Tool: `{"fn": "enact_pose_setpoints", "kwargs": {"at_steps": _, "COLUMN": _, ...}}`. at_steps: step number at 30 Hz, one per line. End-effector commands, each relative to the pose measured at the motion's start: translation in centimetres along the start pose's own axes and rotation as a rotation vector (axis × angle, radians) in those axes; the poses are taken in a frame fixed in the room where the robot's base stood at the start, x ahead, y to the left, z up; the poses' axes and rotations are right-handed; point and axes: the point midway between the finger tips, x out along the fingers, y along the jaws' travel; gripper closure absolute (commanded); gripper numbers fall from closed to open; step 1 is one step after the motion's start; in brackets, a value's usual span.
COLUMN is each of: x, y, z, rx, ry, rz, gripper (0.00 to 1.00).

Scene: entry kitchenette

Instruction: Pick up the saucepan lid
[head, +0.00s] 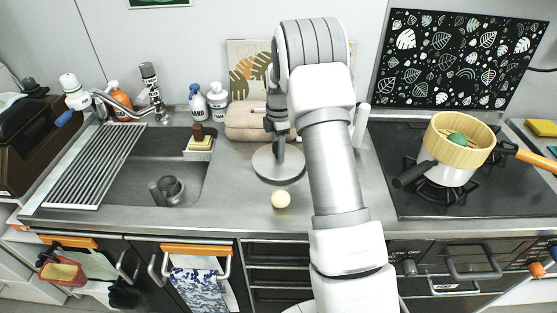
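A round, flat grey disc with a darker rim, which looks like the saucepan lid (266,167), is on or just above the steel counter left of my arm. My gripper (279,142) points down over its middle and hides its centre and any knob. I cannot tell whether the fingers are open or shut on it, or whether the disc touches the counter. A white saucepan (447,174) with a dark handle stands on the stove at right, with a yellow slatted basket (458,152) on top and a green round thing in it.
A small pale ball (281,199) lies in front of the disc. Folded beige towels (246,121) and white bottles (217,100) stand behind. The sink (140,178) with a cup and a brush (199,143) is at left. The black stove (500,190) is at right.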

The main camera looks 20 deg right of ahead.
Motion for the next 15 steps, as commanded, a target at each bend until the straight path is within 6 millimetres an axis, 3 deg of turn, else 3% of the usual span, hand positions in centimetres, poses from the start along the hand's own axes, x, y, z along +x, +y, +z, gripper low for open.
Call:
{"fn": "enact_pose_setpoints", "kwargs": {"at_steps": 1, "x": -0.02, "y": 0.01, "z": 0.00, "rx": 0.000, "ry": 0.000, "rz": 0.000, "gripper": 0.73}}
{"fn": "enact_pose_setpoints", "kwargs": {"at_steps": 6, "x": -0.03, "y": 0.01, "z": 0.00, "rx": 0.000, "ry": 0.000, "rz": 0.000, "gripper": 1.00}}
{"fn": "enact_pose_setpoints", "kwargs": {"at_steps": 15, "x": -0.11, "y": 0.03, "z": 0.01, "rx": 0.000, "ry": 0.000, "rz": 0.001, "gripper": 1.00}}
